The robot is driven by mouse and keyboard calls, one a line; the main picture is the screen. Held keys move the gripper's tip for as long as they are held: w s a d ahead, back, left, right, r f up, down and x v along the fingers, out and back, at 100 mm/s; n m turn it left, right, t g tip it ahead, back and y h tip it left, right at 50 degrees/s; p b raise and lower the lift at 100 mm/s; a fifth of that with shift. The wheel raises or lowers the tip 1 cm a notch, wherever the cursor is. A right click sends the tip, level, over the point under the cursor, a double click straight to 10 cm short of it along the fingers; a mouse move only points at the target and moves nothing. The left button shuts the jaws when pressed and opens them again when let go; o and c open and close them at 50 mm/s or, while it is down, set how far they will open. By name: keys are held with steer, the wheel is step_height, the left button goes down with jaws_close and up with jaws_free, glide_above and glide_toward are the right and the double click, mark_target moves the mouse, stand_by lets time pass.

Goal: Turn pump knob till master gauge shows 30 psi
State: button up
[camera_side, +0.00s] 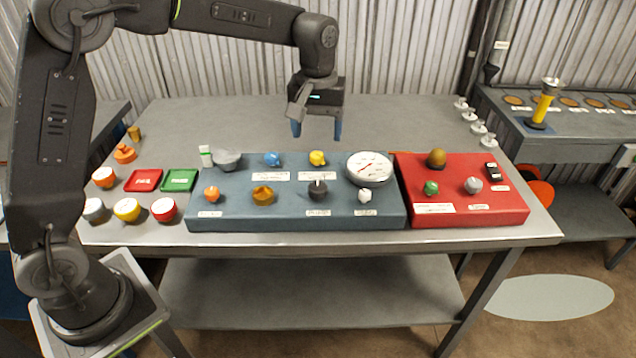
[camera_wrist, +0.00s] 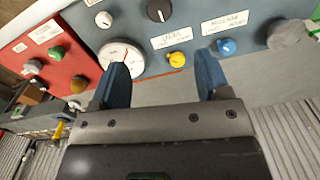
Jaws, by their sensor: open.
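A round white gauge (camera_side: 370,168) with a red needle sits at the right end of the blue-grey panel (camera_side: 290,215). It also shows in the wrist view (camera_wrist: 120,57); its reading is too small to tell. The panel carries a blue knob (camera_side: 272,159), a yellow knob (camera_side: 317,158), a black knob with a white mark (camera_side: 318,190), a white knob (camera_side: 365,195), an amber knob (camera_side: 263,195) and an orange knob (camera_side: 211,194). I cannot tell from the labels which is the pump knob. My gripper (camera_side: 316,130) is open and empty, above the panel's back edge, touching no knob.
A red panel (camera_side: 465,214) with several knobs adjoins on the right. Coloured round pieces, a red tray (camera_side: 143,181) and a green tray (camera_side: 180,181) lie left. The table's back (camera_side: 220,120) is clear.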

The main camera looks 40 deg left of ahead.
mark_target(319, 185)
step_height(319, 185, down, 14)
stand_by(0.6)
steer(key=c, duration=0.9)
steer(key=shift+c, duration=0.2)
steer(key=shift+m, duration=0.4)
steer(key=m, duration=0.3)
steer(key=shift+w+m, duration=0.1)
steer(key=shift+m, duration=0.3)
steer(key=m, duration=0.5)
steer(key=shift+d, duration=0.1)
